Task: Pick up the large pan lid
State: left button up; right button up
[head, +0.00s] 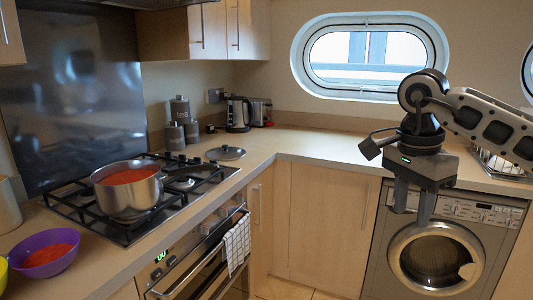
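A round grey pan lid (226,153) with a small dark knob lies flat on the counter, right of the hob and near the inner corner. No other pan lid shows clearly, so I take this as the large one. My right gripper (412,208) hangs pointing down at the right, in front of the washing machine. Its two fingers are apart with nothing between them. It is well to the right of the lid and not touching it. My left gripper is not in view.
A steel pot (129,190) of red sauce stands on the gas hob (105,227). A purple bowl (46,255) sits at the front left. A kettle (239,114) and canisters (179,110) stand at the back. The counter (310,145) right of the lid is clear.

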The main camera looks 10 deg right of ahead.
aim_at(225, 152)
jog(key=z, duration=1.1)
jog(key=i, duration=3.3)
jog(key=u, duration=3.35)
jog(key=i, duration=0.5)
jog(key=u, duration=0.05)
